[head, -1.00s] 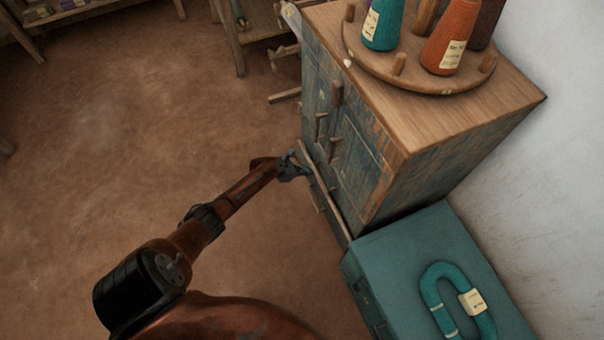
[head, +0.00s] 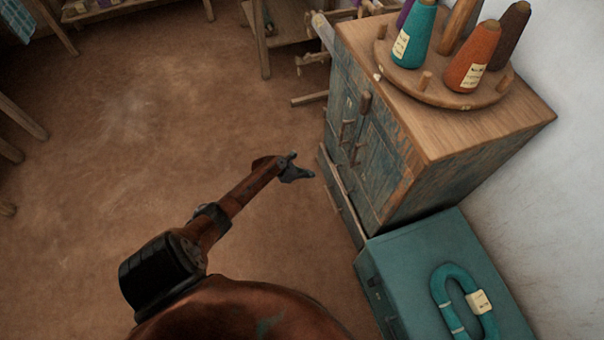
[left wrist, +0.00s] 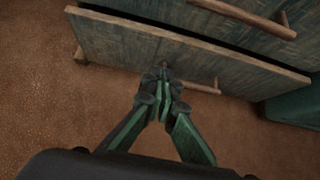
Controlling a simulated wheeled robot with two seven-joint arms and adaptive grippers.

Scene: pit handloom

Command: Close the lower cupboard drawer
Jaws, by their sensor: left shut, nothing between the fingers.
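The lower cupboard drawer (head: 343,201) stands partly out from the base of the weathered blue cupboard (head: 385,150). In the left wrist view its wooden front (left wrist: 125,42) runs across the upper part, with a dark gap behind its top edge. Its bar handle (left wrist: 203,88) is partly hidden by my fingers. My left gripper (head: 301,175) is shut and empty, a little left of the drawer front in the head view. In the left wrist view my left fingertips (left wrist: 163,75) overlap the drawer front. My right gripper is in neither view.
A teal chest (head: 430,260) with a teal yarn hank (head: 456,297) stands against the cupboard's near side. A round peg board (head: 450,95) with yarn cones sits on the cupboard top. Brown floor (head: 130,150) to the left is open.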

